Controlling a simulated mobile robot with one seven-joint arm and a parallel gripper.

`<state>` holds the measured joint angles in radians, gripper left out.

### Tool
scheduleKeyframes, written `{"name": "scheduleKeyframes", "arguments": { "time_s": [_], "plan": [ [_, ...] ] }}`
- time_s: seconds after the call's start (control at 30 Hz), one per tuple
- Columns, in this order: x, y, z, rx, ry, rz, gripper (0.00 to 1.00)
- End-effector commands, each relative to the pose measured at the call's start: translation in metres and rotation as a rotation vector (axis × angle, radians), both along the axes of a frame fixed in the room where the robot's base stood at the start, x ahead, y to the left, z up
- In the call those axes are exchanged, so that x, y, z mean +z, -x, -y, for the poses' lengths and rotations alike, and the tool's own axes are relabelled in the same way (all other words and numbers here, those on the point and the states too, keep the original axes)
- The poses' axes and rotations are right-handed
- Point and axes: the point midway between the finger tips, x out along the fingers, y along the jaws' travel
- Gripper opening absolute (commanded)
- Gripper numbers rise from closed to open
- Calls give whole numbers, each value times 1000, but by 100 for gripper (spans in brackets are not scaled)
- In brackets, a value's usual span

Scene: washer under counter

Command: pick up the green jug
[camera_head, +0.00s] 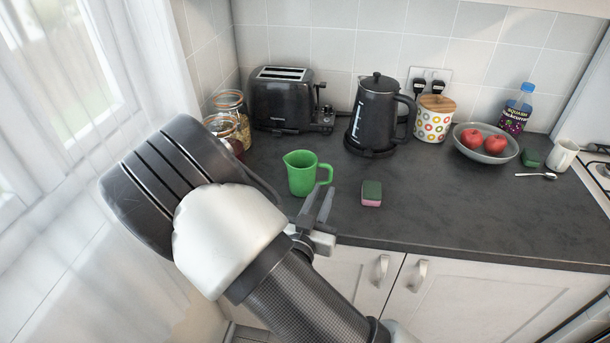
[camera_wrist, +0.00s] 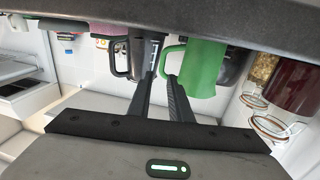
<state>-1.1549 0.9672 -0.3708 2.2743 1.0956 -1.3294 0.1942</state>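The green jug (camera_head: 302,174) stands upright on the dark worktop, left of the middle in the head view, its handle facing right. In the wrist view, where the scene is upside down, the jug (camera_wrist: 207,66) is right of the fingers with its handle toward them. My gripper (camera_head: 320,187) is just in front of the jug at the handle side. In the wrist view my gripper (camera_wrist: 161,76) shows two fingers with a gap between them and nothing held. One fingertip overlaps the lower edge of the handle in that view; I cannot tell whether they touch.
A green and pink sponge (camera_head: 371,193) lies right of the jug. Behind stand a black toaster (camera_head: 284,99), a kettle (camera_head: 375,115) and a dotted canister (camera_head: 433,119). Glass jars (camera_head: 231,112) are at the left. A fruit bowl (camera_head: 463,146) is farther right. The front-right worktop is clear.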

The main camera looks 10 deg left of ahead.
Motion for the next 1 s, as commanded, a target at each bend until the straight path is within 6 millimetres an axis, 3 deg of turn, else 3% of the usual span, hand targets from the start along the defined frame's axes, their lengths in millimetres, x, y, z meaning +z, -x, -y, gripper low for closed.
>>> {"name": "scheduleKeyframes", "arguments": {
  "time_s": [0.13, 0.43, 0.7, 1.0],
  "plan": [
    [1, -28, 6, -3, -1, 1, 18],
    [0, -51, 9, 0, 0, 0, 18],
    [-2, -89, 14, -1, -1, 0, 18],
    [-3, -95, 15, 0, 0, -2, 18]
  ]
}}
